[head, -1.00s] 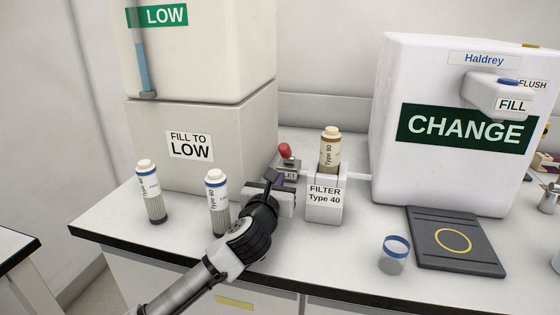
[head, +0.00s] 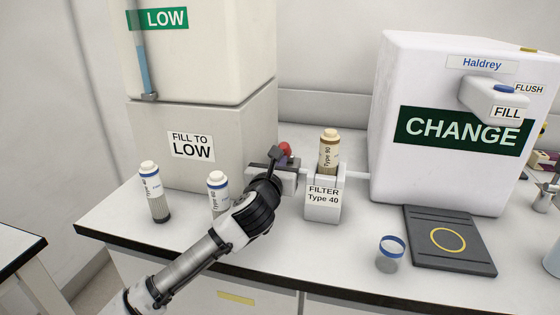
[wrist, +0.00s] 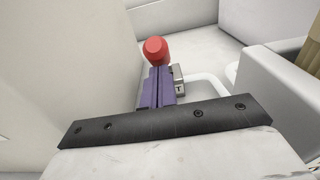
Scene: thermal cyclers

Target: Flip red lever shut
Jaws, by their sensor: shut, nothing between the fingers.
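The red lever (head: 285,149) has a rounded red knob and stands up from the small grey valve block between the white tank and the filter holder. It also shows in the wrist view (wrist: 156,50), just beyond my fingertips. My gripper (head: 274,155) is shut and empty, with its tips at the left side of the red knob. In the wrist view my purple fingers (wrist: 156,86) are together, and the knob appears directly past them. Whether they touch the lever I cannot tell. My gripper hides part of the valve block and most of its label.
The filter holder (head: 322,207) with a Type 90 cartridge (head: 328,154) stands right of the lever. Two blue-banded cartridges stand at the left; my arm partly covers the nearer one (head: 217,187). A white tank (head: 225,130) rises behind.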

